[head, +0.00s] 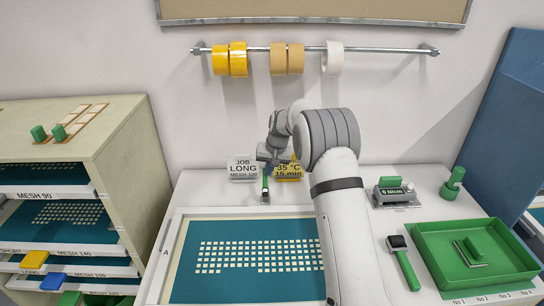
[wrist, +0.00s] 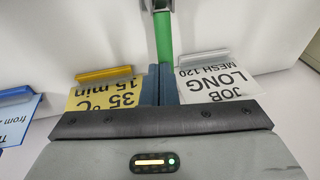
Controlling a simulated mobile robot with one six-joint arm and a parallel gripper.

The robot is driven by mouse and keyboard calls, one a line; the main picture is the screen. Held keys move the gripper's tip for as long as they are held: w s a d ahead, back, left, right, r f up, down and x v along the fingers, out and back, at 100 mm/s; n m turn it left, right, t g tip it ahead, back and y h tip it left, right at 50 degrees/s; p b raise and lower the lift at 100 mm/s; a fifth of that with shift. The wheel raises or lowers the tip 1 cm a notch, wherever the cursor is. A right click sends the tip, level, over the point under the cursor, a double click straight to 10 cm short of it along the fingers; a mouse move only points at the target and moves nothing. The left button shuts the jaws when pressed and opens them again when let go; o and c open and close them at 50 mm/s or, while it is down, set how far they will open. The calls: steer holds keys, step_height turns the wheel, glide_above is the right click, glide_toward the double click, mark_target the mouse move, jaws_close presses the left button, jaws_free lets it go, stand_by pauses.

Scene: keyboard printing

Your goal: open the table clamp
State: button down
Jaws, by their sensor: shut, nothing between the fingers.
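The table clamp has a green handle (head: 265,183) and a metal foot at the back edge of the table, just behind the screen frame. In the wrist view its green handle (wrist: 163,38) runs from a metal bracket at the top down to my fingertips. My gripper (head: 266,168) is above the clamp at the back of the table. In the wrist view my gripper (wrist: 160,70) has its two dark blue fingers together, with nothing between them. The fingertips are at the near end of the handle; whether they touch it I cannot tell.
A white JOB LONG card (head: 242,168) and a yellow 35 °C card (head: 289,172) stand close on either side. A framed teal screen (head: 190,262) lies in front. A green tray (head: 430,247), a green-handled tool (head: 405,262) and a stapler-like device (head: 393,192) are at right.

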steer(key=shift+w+a+f+g+p, duration=0.2)
steer(key=shift+w+f+g+p, duration=0.25)
steer(key=shift+g, duration=0.45)
steer(key=shift+w+a+f+b, duration=0.1)
steer(key=shift+w+f+b, duration=0.05)
steer(key=shift+f+b, duration=0.3)
steer(key=shift+w+a+f+b, duration=0.1)
steer(key=shift+f+b, duration=0.1)
steer(key=shift+f, duration=0.3)
